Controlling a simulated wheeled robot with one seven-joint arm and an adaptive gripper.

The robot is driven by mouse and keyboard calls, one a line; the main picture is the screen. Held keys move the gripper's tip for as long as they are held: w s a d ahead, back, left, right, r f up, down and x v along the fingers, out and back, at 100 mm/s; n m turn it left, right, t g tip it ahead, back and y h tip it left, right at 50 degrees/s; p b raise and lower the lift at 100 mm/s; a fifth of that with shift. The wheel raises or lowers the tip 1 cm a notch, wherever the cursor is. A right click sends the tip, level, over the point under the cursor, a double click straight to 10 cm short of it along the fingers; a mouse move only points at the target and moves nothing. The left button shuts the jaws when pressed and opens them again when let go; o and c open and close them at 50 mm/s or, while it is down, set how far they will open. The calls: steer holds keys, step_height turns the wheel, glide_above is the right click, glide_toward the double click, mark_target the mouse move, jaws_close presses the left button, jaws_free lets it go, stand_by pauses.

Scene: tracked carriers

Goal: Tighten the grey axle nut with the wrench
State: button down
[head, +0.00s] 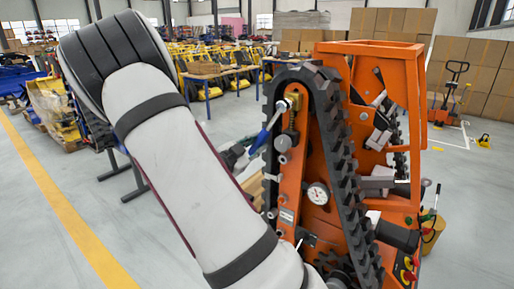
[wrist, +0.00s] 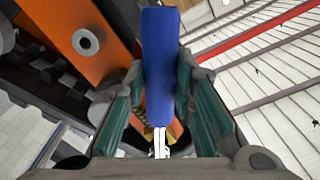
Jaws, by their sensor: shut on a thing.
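The wrench (head: 261,139) has a blue handle and a silver shaft. My gripper (head: 236,156) is shut on the blue handle, left of the orange carrier. The wrench slants up and right, its silver head at a brass-coloured fitting (head: 294,101) near the top of the track loop. I cannot tell the grey axle nut from the wrench head there, nor whether the jaws sit around it. In the wrist view, the green-padded fingers of my gripper (wrist: 160,85) flank the blue wrench handle (wrist: 158,65). The handle hides most of the wrench head; a bit of brass shows beside it.
The orange carrier (head: 313,205) has a black track (head: 336,150), a round dial gauge (head: 318,193) and grey rollers close to the wrench. My arm covers much of the left and centre. Open floor lies at left; a pallet jack (head: 452,90) and cardboard boxes stand behind.

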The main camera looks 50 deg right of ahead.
steer(key=shift+w+r+m, duration=0.25)
steer(key=shift+w+m, duration=0.05)
steer(key=shift+w, duration=0.05)
steer(key=shift+w, duration=0.1)
steer(key=shift+w+a+r+m+b, duration=0.1)
steer(key=shift+w+r+m+b, duration=0.4)
steer(key=shift+w+m, duration=0.1)
steer(key=shift+w+r+m+b, duration=0.3)
steer(key=shift+w+r+m, duration=0.1)
steer(key=shift+w+m, duration=0.1)
steer(key=shift+r, duration=0.1)
steer(key=shift+w+r, duration=0.1)
stand_by(0.3)
steer(key=shift+w+r+m+b, duration=0.3)
steer(key=shift+w+r+m, duration=0.15)
steer(key=shift+m, duration=0.15)
